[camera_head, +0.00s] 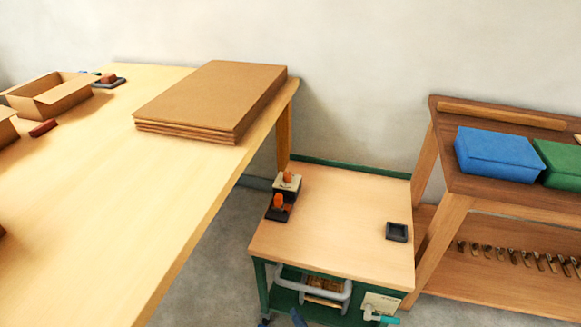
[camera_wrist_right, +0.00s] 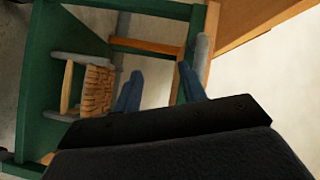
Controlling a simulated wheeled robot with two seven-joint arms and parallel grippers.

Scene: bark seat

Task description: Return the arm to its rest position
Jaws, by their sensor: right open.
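My right gripper (camera_wrist_right: 160,88) shows in the right wrist view with its two blue fingers apart and nothing between them. Under the cart top is a grey-framed piece with woven brown strips (camera_head: 325,285). The woven piece (camera_wrist_right: 97,90) is left of the fingers in the wrist view, apart from them. My left gripper is in neither view.
A long wooden table (camera_head: 120,210) with a cardboard stack (camera_head: 212,95) stands left. A shelf unit (camera_head: 455,210) with blue (camera_head: 497,153) and green bins stands right.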

